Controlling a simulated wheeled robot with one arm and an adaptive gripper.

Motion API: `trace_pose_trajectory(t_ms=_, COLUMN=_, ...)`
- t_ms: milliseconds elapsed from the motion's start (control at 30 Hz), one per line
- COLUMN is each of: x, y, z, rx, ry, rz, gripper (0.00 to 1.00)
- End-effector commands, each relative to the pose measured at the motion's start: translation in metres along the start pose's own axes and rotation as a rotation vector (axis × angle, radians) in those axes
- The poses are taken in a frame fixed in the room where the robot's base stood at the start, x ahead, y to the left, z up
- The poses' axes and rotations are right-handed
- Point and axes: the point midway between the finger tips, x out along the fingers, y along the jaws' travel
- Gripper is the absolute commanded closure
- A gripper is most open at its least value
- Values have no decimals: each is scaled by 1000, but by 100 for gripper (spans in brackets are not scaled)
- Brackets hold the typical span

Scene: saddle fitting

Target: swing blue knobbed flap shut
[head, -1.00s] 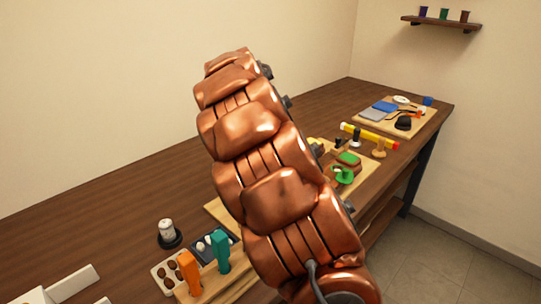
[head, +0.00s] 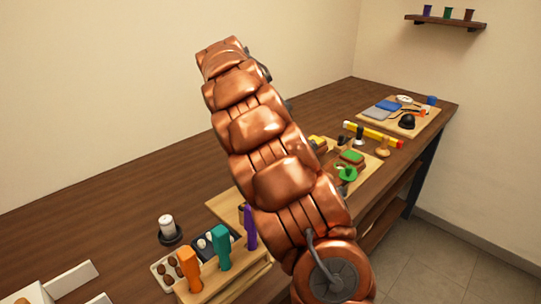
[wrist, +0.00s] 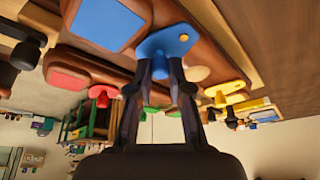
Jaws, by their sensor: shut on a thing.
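In the wrist view a blue flap (wrist: 167,42) with a small orange spot lies against a brown block, just beyond my fingertips. A larger blue panel (wrist: 106,22) lies to the left of the flap. How far the flap stands open cannot be told. In the head view my arm covers the gripper and the blue flap.
A red knobbed flap (wrist: 80,84) and a yellow one (wrist: 225,92) sit close on either side in the wrist view. In the head view, orange (head: 190,270), teal (head: 220,247) and purple handles (head: 250,228) stand at the front. The table's back left (head: 130,180) is clear.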

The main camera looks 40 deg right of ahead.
Motion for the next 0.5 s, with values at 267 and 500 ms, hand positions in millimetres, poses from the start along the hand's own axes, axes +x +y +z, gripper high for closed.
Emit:
trace_pose_trajectory(t_ms=267, x=0, y=0, z=2, rx=35, ry=-1, rz=15, gripper=100)
trace_pose_trajectory(t_ms=500, x=0, y=1, z=2, rx=36, ry=-1, rz=16, gripper=100)
